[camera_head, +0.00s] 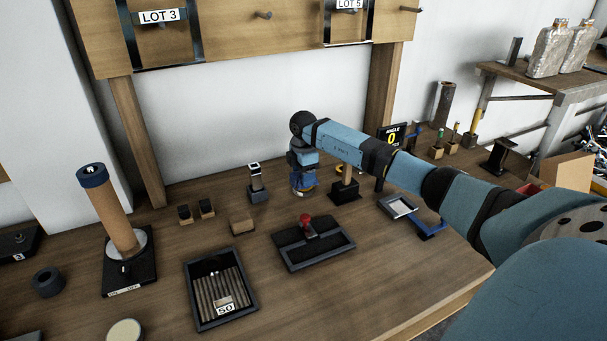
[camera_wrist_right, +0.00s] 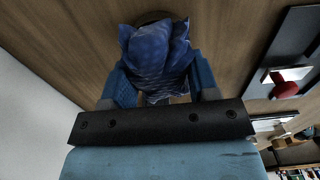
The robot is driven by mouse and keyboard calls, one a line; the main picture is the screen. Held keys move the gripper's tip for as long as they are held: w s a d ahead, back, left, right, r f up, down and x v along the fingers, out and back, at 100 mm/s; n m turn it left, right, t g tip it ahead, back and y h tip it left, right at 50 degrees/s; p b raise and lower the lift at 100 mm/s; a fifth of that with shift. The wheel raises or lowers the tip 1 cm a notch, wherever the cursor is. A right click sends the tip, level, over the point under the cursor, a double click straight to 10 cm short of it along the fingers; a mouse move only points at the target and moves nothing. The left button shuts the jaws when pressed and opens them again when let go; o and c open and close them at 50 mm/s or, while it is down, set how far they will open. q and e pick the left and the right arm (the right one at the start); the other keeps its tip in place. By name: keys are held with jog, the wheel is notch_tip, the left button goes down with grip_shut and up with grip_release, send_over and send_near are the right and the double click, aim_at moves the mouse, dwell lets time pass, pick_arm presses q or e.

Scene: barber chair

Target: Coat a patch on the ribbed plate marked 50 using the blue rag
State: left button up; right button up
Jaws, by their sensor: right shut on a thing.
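The ribbed plate (camera_head: 208,286) lies in a dark-rimmed tray on the bench at the front left, with a white label reading 50 at its near end. My right gripper (camera_head: 302,179) is over the back middle of the bench, pointing down, well behind and to the right of the plate. In the wrist view the right gripper (camera_wrist_right: 160,82) is shut on the bunched blue rag (camera_wrist_right: 158,52), which sits between its two blue fingers. The rag partly hides a dark round rim behind it. My left gripper is not in view.
A dark tray with a red-knobbed tool (camera_head: 306,226) lies between my right gripper and the plate. A wooden block (camera_head: 241,222) and a small upright stand (camera_head: 256,186) are nearby. A tall brown cylinder (camera_head: 109,215) stands left of the plate. My right arm covers part of the right side.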

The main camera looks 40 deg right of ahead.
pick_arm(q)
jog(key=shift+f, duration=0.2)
pick_arm(e)
jog(key=shift+f, duration=0.5)
dwell(0.6)
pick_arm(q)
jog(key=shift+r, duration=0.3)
pick_arm(e)
jog(key=shift+f, duration=0.1)
dwell(1.5)
notch_tip(320, 180, up, 2)
jog(key=shift+r+p, duration=0.2)
jog(key=shift+p, duration=1)
notch_tip(320, 180, up, 2)
jog(key=shift+r+p, duration=0.1)
jog(key=shift+p, duration=0.75)
jog(key=shift+r+p, duration=1.2)
jog(key=shift+r, duration=0.15)
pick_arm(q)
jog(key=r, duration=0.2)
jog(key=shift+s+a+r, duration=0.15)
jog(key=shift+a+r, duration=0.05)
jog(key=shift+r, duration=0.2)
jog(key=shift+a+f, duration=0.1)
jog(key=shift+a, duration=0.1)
pick_arm(e)
jog(key=shift+f, duration=0.1)
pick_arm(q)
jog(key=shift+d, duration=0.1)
